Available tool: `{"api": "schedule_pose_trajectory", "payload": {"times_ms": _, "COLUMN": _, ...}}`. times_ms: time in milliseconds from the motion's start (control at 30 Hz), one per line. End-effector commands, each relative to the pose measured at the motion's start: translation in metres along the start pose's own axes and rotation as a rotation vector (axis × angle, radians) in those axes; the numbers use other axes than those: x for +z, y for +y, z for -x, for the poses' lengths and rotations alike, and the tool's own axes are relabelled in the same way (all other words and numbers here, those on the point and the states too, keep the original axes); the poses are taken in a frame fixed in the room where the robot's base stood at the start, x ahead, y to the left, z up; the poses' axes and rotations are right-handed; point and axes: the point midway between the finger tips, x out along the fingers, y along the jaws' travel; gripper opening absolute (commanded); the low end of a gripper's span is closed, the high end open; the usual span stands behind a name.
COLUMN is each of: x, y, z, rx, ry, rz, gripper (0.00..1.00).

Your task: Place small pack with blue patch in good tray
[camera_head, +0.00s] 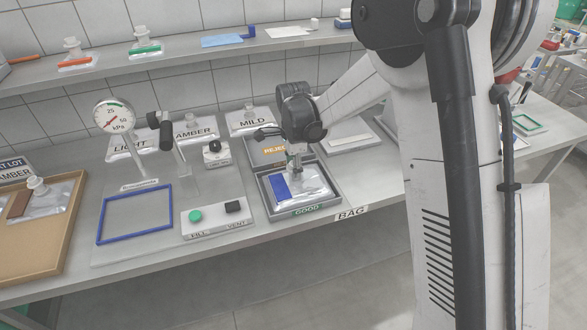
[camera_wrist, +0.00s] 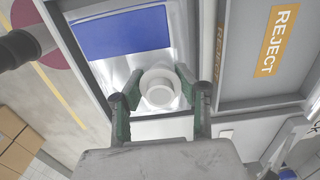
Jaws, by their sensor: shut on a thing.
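The small pack (camera_head: 307,186) is a clear-silver pouch with a blue patch (camera_head: 280,188) and a white spout. My gripper (camera_head: 296,166) is above the pack, pointing down. In the wrist view my gripper (camera_wrist: 160,97) has its green-padded fingers on either side of the white spout (camera_wrist: 159,88), shut on it. The blue patch (camera_wrist: 122,32) lies beyond the spout. Whether the pack rests fully on the tray floor I cannot tell.
The reject tray (camera_wrist: 258,110), with an orange REJECT label, adjoins the good tray. A fill and vent button box (camera_head: 217,218) and a blue frame (camera_head: 136,214) are to the left. A pressure gauge (camera_head: 114,116) stands further left. A shelf (camera_head: 180,50) runs behind.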

Motion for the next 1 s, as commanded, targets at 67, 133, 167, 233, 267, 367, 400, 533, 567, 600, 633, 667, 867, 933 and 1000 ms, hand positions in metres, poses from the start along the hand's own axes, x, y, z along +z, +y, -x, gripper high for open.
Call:
{"api": "schedule_pose_trajectory", "payload": {"times_ms": 67, "x": 0.0, "y": 0.0, "z": -0.004, "rx": 0.0, "ry": 0.0, "rz": 0.0, "gripper": 0.04}}
{"api": "schedule_pose_trajectory", "payload": {"times_ms": 133, "x": 0.0, "y": 0.0, "z": -0.004, "rx": 0.0, "ry": 0.0, "rz": 0.0, "gripper": 0.04}}
{"api": "schedule_pose_trajectory", "payload": {"times_ms": 167, "x": 0.0, "y": 0.0, "z": -0.004, "rx": 0.0, "ry": 0.0, "rz": 0.0, "gripper": 0.04}}
{"api": "schedule_pose_trajectory", "payload": {"times_ms": 233, "x": 0.0, "y": 0.0, "z": -0.004, "rx": 0.0, "ry": 0.0, "rz": 0.0, "gripper": 0.04}}
{"api": "schedule_pose_trajectory", "payload": {"times_ms": 267, "x": 0.0, "y": 0.0, "z": -0.004, "rx": 0.0, "ry": 0.0, "rz": 0.0, "gripper": 0.04}}
{"api": "schedule_pose_trajectory", "payload": {"times_ms": 367, "x": 0.0, "y": 0.0, "z": -0.007, "rx": 0.0, "ry": 0.0, "rz": 0.0, "gripper": 0.04}}
{"api": "schedule_pose_trajectory", "payload": {"times_ms": 400, "x": 0.0, "y": 0.0, "z": -0.008, "rx": 0.0, "ry": 0.0, "rz": 0.0, "gripper": 0.04}}
{"api": "schedule_pose_trajectory", "payload": {"times_ms": 533, "x": 0.0, "y": 0.0, "z": -0.007, "rx": 0.0, "ry": 0.0, "rz": 0.0, "gripper": 0.46}}
{"api": "schedule_pose_trajectory", "payload": {"times_ms": 567, "x": 0.0, "y": 0.0, "z": -0.007, "rx": 0.0, "ry": 0.0, "rz": 0.0, "gripper": 0.5}}
{"api": "schedule_pose_trajectory", "payload": {"times_ms": 600, "x": 0.0, "y": 0.0, "z": -0.007, "rx": 0.0, "ry": 0.0, "rz": 0.0, "gripper": 0.51}}
{"api": "schedule_pose_trajectory", "payload": {"times_ms": 633, "x": 0.0, "y": 0.0, "z": -0.007, "rx": 0.0, "ry": 0.0, "rz": 0.0, "gripper": 0.51}}
{"api": "schedule_pose_trajectory", "payload": {"times_ms": 667, "x": 0.0, "y": 0.0, "z": -0.007, "rx": 0.0, "ry": 0.0, "rz": 0.0, "gripper": 0.51}}
{"api": "schedule_pose_trajectory", "payload": {"times_ms": 867, "x": 0.0, "y": 0.0, "z": -0.006, "rx": 0.0, "ry": 0.0, "rz": 0.0, "gripper": 0.51}}
{"api": "schedule_pose_trajectory", "payload": {"times_ms": 933, "x": 0.0, "y": 0.0, "z": -0.003, "rx": 0.0, "ry": 0.0, "rz": 0.0, "gripper": 0.51}}
{"api": "schedule_pose_trajectory", "payload": {"times_ms": 1000, "x": 0.0, "y": 0.0, "z": 0.003, "rx": 0.0, "ry": 0.0, "rz": 0.0, "gripper": 0.51}}
